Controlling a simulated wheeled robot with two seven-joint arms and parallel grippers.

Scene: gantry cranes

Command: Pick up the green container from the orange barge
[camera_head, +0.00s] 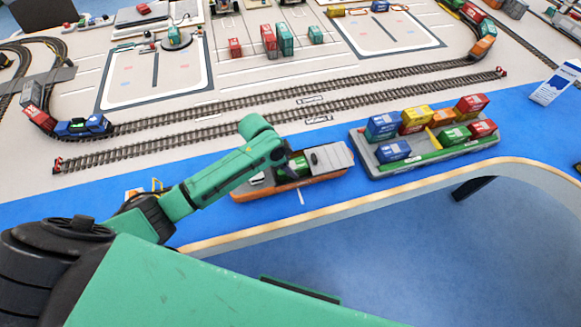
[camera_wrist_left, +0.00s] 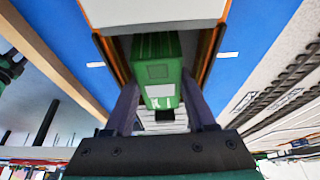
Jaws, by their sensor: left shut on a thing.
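The green container (camera_head: 299,165) is at the orange barge, partly hidden by my left gripper in the head view. In the left wrist view the green container (camera_wrist_left: 157,70) lies between the two dark fingers. My left gripper (camera_head: 285,170) is shut on it; in the wrist view the fingers (camera_wrist_left: 160,108) stand on either side of it. The orange barge (camera_head: 318,188) has an orange hull and a grey and white deck, and floats on the blue strip near the table edge. I cannot tell whether the container touches the deck. My right gripper is not in view.
A grey-green barge (camera_head: 430,153) with several coloured containers stands to the right of the orange barge. Rail tracks (camera_head: 230,109) run behind the blue strip. The curved wooden table edge (camera_head: 330,210) is close in front. Blue surface left of the barge is mostly clear.

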